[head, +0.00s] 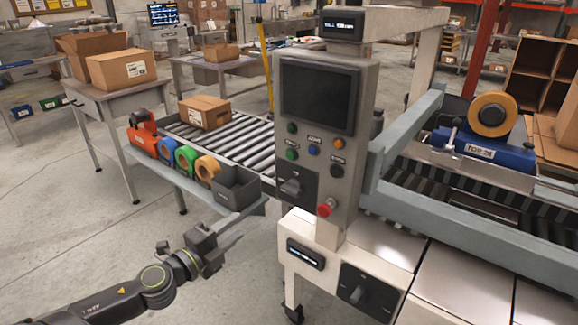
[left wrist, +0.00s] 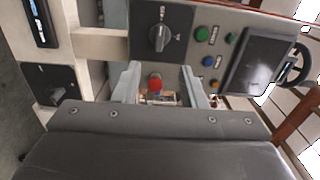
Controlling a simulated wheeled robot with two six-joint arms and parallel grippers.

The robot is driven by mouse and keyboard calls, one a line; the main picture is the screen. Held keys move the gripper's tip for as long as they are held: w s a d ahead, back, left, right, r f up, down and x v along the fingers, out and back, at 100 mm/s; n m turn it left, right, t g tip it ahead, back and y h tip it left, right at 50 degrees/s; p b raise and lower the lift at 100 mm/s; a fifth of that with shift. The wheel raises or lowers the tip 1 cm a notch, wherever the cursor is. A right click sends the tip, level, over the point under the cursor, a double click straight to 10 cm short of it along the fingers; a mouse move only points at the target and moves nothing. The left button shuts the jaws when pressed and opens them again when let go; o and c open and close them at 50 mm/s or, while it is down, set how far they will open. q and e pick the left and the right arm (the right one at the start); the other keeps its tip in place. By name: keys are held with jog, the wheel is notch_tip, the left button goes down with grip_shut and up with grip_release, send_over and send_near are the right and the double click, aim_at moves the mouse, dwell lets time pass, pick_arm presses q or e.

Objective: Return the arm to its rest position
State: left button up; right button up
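My left arm reaches in from the lower left in the head view, with its left gripper (head: 236,232) in front of the control post and below the shelf of tape rolls. In the left wrist view the two fingers of this gripper (left wrist: 161,76) stand apart with nothing held between them. The red button (left wrist: 155,84) shows in the gap between the fingers, farther off and not touched. My right gripper is in neither view.
The control panel (head: 356,150) with a dark screen, knob and red button (head: 327,207) stands right of the gripper. A shelf (head: 170,178) holds tape rolls and a grey bin (head: 236,187). A roller conveyor (head: 250,140) carries a carton (head: 204,112). Open floor (head: 70,220) lies left.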

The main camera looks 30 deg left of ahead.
pick_arm(q)
jog(key=s+a+f+n+g+y+p, duration=0.1)
jog(key=a+f+n+g+y, duration=0.15)
jog(key=a+f+n, duration=0.4)
jog(key=s+a+f+n+g+y+p, duration=0.1)
jog(key=a+f+g+y, duration=0.15)
jog(key=f, duration=0.75)
jog(key=s+a+f+n+g+p, duration=0.1)
jog(key=s+f+n+g, duration=0.1)
jog(key=s+f, duration=0.35)
jog(key=s+a+f+n+g, duration=0.1)
jog(key=s+f+n, duration=0.1)
jog(key=f, duration=0.7)
jog(key=s+d+f+n+g+p, duration=0.2)
jog(key=s+d+f+n+g, duration=0.3)
jog(key=s+f, duration=0.75)
jog(key=s+d+f+n+g+h, duration=0.1)
jog(key=s+d+f+g, duration=0.1)
jog(key=s+d+f, duration=0.2)
jog(key=s+d+f+n+g+h, duration=0.1)
jog(key=s+d+f, duration=0.4)
jog(key=s+d, duration=0.4)
jog(key=d+p, duration=0.1)
jog(key=d, duration=0.2)
jog(key=shift+s+d+n+g+h, duration=0.2)
jog(key=shift+s+n+g+h, duration=0.15)
jog(key=shift+s+g+h, duration=0.05)
